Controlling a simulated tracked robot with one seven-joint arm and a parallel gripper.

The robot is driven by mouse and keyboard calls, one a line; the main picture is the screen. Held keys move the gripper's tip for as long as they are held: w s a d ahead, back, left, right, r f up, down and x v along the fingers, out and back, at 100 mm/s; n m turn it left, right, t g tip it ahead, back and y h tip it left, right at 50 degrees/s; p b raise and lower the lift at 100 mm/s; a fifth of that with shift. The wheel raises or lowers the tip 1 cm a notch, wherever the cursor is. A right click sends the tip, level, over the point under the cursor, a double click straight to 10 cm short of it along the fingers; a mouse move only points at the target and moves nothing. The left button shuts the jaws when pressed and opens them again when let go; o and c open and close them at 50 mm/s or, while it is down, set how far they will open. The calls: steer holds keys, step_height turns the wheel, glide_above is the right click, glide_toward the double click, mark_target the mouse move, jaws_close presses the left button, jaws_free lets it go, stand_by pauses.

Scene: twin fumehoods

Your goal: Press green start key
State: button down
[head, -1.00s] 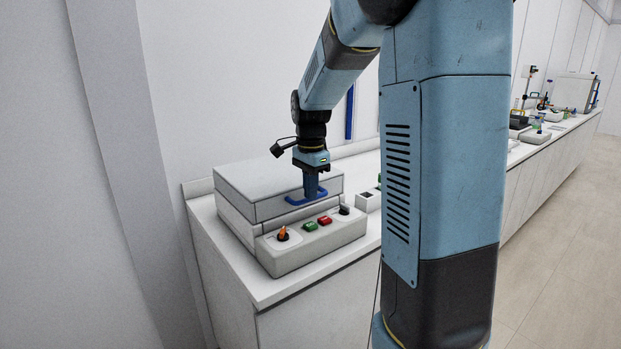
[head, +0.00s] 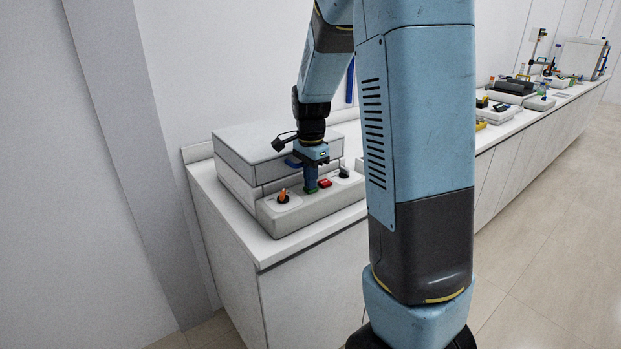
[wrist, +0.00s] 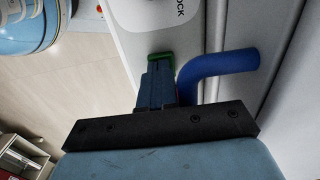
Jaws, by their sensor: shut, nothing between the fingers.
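The green start key shows as a green rim (wrist: 162,56) around my fingertips in the wrist view. In the head view it is mostly hidden behind my gripper. My gripper (head: 311,186) is shut and empty, pointing down over the key on the front panel (head: 270,222) of the grey-white box-shaped device. Its fingertips (wrist: 160,72) overlap the key in the wrist view; whether they press it cannot be told. A red key (head: 325,183) sits just right of the fingers.
An orange-handled switch (head: 283,196) is left on the panel, and a black knob (head: 344,172) is right. The blue lid handle (wrist: 225,64) passes close beside my fingers. The device lid (head: 245,150) is closed. More equipment stands on the bench (head: 500,150) to the right.

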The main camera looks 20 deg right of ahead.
steer(key=shift+s+f, duration=0.2)
steer(key=shift+f, duration=0.5)
steer(key=shift+s+f, duration=0.2)
steer(key=shift+f, duration=0.05)
steer(key=shift+w+r, duration=0.1)
steer(key=shift+r, duration=0.2)
step_height(320, 180, up, 15)
steer(key=shift+w+f, duration=0.2)
steer(key=shift+w, duration=0.1)
steer(key=s+a+r+n+t, duration=0.1)
steer(key=s+a+n+t, duration=0.1)
steer(key=s+n, duration=0.5)
steer(key=s+a+r+n+t, duration=0.1)
steer(key=s+n, duration=0.7)
steer(key=s, duration=0.9)
steer(key=a+t, duration=0.1)
steer(key=t, duration=0.1)
steer(key=shift+s+a+r+t, duration=0.25)
steer(key=shift+a+t, duration=0.05)
steer(key=shift+a, duration=0.05)
